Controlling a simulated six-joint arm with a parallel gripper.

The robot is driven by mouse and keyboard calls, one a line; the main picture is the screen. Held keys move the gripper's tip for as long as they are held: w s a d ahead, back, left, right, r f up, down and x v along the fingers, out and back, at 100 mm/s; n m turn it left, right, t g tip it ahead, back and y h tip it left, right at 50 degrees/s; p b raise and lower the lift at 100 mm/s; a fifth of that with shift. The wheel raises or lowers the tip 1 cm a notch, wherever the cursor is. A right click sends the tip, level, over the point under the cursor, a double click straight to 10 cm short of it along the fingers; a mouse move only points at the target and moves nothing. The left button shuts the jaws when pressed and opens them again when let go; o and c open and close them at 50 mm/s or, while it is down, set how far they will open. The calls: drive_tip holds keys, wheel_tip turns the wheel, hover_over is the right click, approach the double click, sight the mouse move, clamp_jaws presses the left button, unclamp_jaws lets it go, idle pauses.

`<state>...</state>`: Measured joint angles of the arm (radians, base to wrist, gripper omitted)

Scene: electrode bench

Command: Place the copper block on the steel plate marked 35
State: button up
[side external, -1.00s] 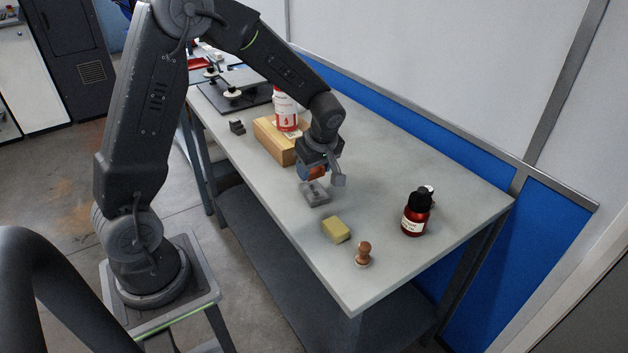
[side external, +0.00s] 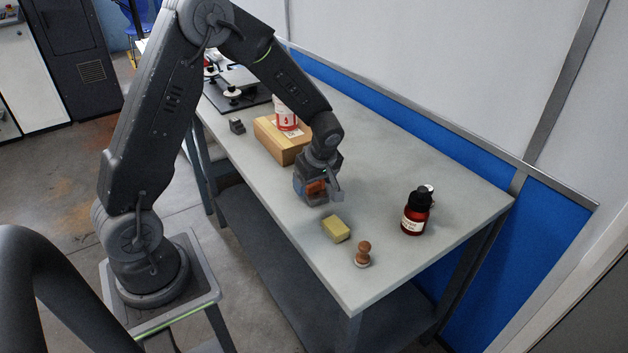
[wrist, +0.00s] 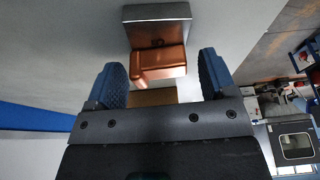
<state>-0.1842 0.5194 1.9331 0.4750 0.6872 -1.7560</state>
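The copper block (wrist: 158,62) lies against the face of a grey steel plate (wrist: 155,12) in the wrist view. The block overlaps the plate's lower edge in that picture. My gripper (wrist: 163,75) has its two blue-grey fingers apart, one on each side of the block, with a visible gap on the right. In the side view my gripper (side external: 319,198) is low over the bench, with the copper block (side external: 316,188) showing between its parts. The plate is mostly hidden behind the gripper there.
A yellow sponge (side external: 336,229) and a wooden-handled stamp (side external: 363,254) are close in front. A dark red bottle (side external: 416,211) stands to the right.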

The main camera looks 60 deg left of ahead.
drive_tip(key=shift+r, duration=0.1)
drive_tip(key=s+d+r+m+t+h, duration=0.1)
drive_tip(key=s+d+r+m, duration=0.25)
drive_tip(key=r, duration=0.55)
drive_tip(key=s+d+r+m+t, duration=0.1)
drive_tip(key=s+d+r+m, duration=0.25)
drive_tip(key=r, duration=0.65)
drive_tip(key=s+d+r+m+t+h, duration=0.2)
drive_tip(key=s+d+m, duration=0.4)
drive_tip(key=s+m, duration=0.5)
drive_tip(key=shift+s+r+t, duration=0.2)
drive_tip(key=shift+s+t, duration=0.3)
drive_tip(key=shift+t, duration=0.3)
